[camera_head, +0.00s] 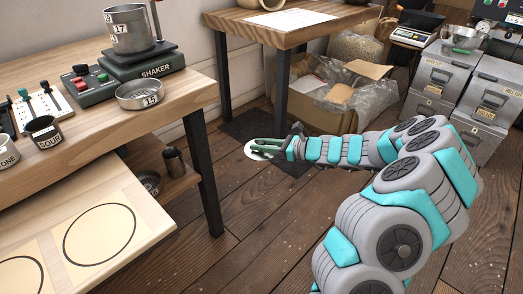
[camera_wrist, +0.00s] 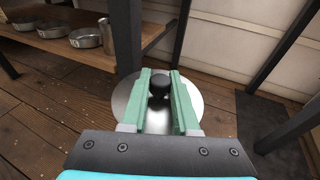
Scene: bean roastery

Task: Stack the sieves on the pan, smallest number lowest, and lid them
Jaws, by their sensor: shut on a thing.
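My gripper (camera_head: 268,146) is shut on the dark knob (camera_wrist: 159,82) of a round, shiny metal lid (camera_wrist: 122,100). It holds the lid in the air, right of the workbench; the lid's pale edge (camera_head: 254,151) also shows in the head view. A metal stack marked 17 (camera_head: 130,32) stands on the shaker (camera_head: 140,66) at the bench's back; I cannot tell its separate layers clearly. A shallow sieve marked 15 (camera_head: 142,95) lies on the bench in front of the shaker. A round metal vessel (camera_head: 149,182) is partly hidden on the lower shelf.
The bench (camera_head: 185,103) has a dark leg (camera_head: 203,170) near my gripper. Cups labelled SOUR (camera_head: 43,132) and ONE (camera_head: 6,150) stand at its left. A second table (camera_head: 240,25), a box of plastic (camera_head: 345,90) and grey bins (camera_head: 445,80) stand behind.

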